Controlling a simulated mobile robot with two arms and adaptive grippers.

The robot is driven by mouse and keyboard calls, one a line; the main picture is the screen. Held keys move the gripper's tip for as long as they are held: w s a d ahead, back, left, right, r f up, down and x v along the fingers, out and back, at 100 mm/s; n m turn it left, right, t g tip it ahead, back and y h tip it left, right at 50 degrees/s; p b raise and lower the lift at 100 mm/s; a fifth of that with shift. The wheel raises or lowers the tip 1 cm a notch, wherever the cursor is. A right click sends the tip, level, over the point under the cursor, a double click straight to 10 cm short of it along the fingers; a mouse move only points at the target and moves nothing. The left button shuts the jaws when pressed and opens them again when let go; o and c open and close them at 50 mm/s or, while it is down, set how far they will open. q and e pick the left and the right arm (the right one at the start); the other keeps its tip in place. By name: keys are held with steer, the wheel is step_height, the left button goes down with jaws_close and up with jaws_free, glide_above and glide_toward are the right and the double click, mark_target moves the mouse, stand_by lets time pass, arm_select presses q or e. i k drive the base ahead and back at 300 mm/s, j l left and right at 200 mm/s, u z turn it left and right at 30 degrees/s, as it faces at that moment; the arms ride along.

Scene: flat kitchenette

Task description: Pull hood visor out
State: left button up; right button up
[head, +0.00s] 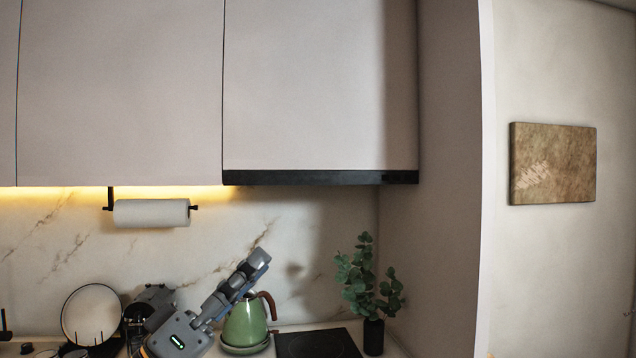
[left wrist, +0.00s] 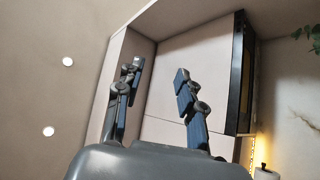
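The hood visor (head: 320,178) is a thin black strip along the bottom edge of the right upper cabinet in the head view. It looks flush with the cabinet front. It also shows in the left wrist view as a dark slanting bar (left wrist: 237,80) on the right. My left gripper (head: 250,270) is low in the head view, below the visor and apart from it, pointing up and to the right. In the left wrist view my left gripper (left wrist: 159,70) has its two fingers spread with nothing between them. My right gripper is in neither view.
A paper towel roll (head: 152,213) hangs under the cabinets at left. A green kettle (head: 245,322) stands close behind my left gripper. A potted plant (head: 371,285) stands beside the black cooktop (head: 318,344). A side panel (head: 447,180) bounds the right. The space before the visor is clear.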

mark_target(231, 178)
steer(key=i, duration=1.6)
